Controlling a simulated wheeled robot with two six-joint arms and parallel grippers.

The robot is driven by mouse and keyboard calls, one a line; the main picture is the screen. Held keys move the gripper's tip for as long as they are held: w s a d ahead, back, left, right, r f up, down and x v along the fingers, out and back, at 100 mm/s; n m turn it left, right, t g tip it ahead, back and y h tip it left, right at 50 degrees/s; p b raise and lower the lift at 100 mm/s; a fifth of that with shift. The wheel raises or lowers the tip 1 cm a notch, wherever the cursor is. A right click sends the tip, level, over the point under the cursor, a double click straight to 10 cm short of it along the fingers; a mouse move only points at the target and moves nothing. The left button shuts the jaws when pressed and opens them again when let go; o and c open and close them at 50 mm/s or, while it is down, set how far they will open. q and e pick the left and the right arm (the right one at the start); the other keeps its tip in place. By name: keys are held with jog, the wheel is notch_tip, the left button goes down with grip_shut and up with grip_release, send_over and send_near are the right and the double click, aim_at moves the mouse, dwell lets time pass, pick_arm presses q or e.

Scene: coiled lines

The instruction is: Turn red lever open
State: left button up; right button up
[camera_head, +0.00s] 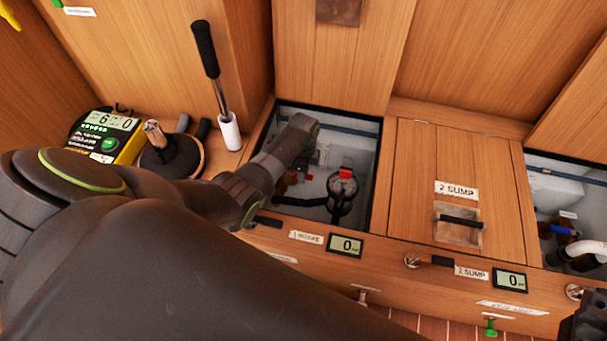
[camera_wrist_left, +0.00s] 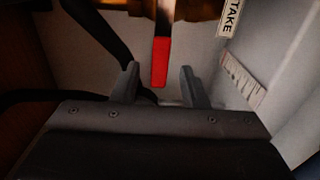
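The red lever (camera_wrist_left: 160,62) hangs down from a brass fitting (camera_wrist_left: 185,8) in the left wrist view. Its lower end lies between the two fingers of my left gripper (camera_wrist_left: 158,85) in the picture. The fingers are apart, with a gap on both sides of the lever. In the head view my left arm reaches into the open left compartment (camera_head: 376,180), and its wrist hides most of the gripper and lever. A dark part of my right arm or gripper (camera_head: 585,322) shows at the lower right corner, but its fingers cannot be made out.
A strainer with a red top (camera_head: 345,173) stands in the compartment right of my wrist. A black hose (camera_wrist_left: 98,30) runs left of the lever. A closed hatch labelled 2 SUMP (camera_head: 415,185) lies to the right. A black-handled pump lever (camera_head: 206,50) stands at left.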

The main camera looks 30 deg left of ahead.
pick_arm(q)
jog(key=shift+f, duration=0.55)
grip_shut()
